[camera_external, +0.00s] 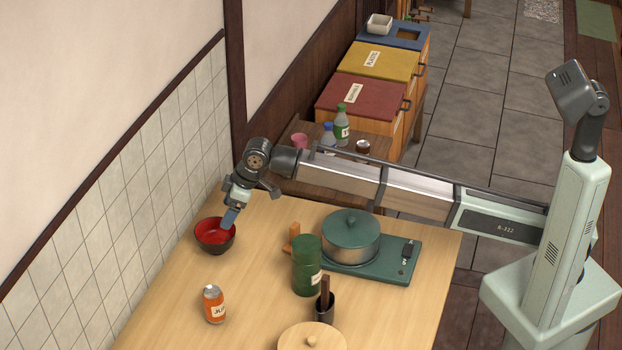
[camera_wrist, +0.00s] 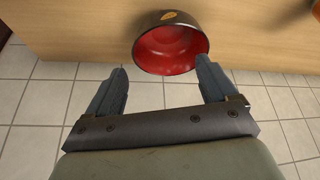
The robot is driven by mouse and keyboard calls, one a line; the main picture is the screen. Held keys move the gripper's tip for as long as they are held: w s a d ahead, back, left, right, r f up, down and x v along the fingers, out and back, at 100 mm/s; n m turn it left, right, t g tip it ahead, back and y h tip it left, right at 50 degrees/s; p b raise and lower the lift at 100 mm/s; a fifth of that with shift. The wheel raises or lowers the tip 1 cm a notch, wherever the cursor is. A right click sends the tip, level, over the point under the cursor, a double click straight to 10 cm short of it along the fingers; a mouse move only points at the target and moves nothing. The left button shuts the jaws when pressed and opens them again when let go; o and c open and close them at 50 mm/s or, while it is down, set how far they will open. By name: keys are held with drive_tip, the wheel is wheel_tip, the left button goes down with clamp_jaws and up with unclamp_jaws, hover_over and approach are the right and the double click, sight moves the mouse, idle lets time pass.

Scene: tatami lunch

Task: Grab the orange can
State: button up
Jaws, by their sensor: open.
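The orange can (camera_external: 214,304) stands upright on the wooden table, near its front left part, with a white label. In the wrist view a small orange patch (camera_wrist: 314,3) shows at the top right corner; I cannot tell if it is the can. My gripper (camera_external: 231,217) is above the red and black bowl (camera_external: 215,237), at the table's far left edge by the tiled wall, well behind the can. In the wrist view my gripper (camera_wrist: 164,82) is open, with the bowl (camera_wrist: 171,46) just beyond and partly between its fingers. Nothing is held.
A dark green canister (camera_external: 307,265) stands right of the can, with a dark cup (camera_external: 324,308) holding a brown item. A lidded pot (camera_external: 350,240) sits on a green stove (camera_external: 398,262). A round wooden lid (camera_external: 312,338) is at the front. The table between bowl and can is clear.

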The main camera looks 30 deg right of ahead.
sight(213, 291)
drive_tip(key=s+a+r+n+g, duration=0.15)
drive_tip(key=s+a, duration=0.25)
drive_tip(key=s, duration=0.4)
drive_tip(key=s+a+r+n, duration=0.1)
drive_tip(key=s+a+r, duration=0.2)
drive_tip(key=s, duration=0.5)
drive_tip(key=s+a+r+n+g, duration=0.15)
drive_tip(key=s+a, duration=0.25)
drive_tip(key=s, duration=0.4)
drive_tip(key=shift+t, duration=0.5)
drive_tip(key=x, duration=0.7)
drive_tip(key=shift+d+f, duration=0.1)
drive_tip(key=shift+f, duration=0.15)
drive_tip(key=shift+d+x, duration=0.15)
drive_tip(key=shift+x, duration=1.35)
drive_tip(key=shift+d+x, duration=0.1)
drive_tip(key=shift+x, duration=1.45)
drive_tip(key=shift+w+f, duration=0.1)
drive_tip(key=shift+w, duration=0.05)
drive_tip(key=c, duration=1.1)
drive_tip(key=shift+o, duration=0.2)
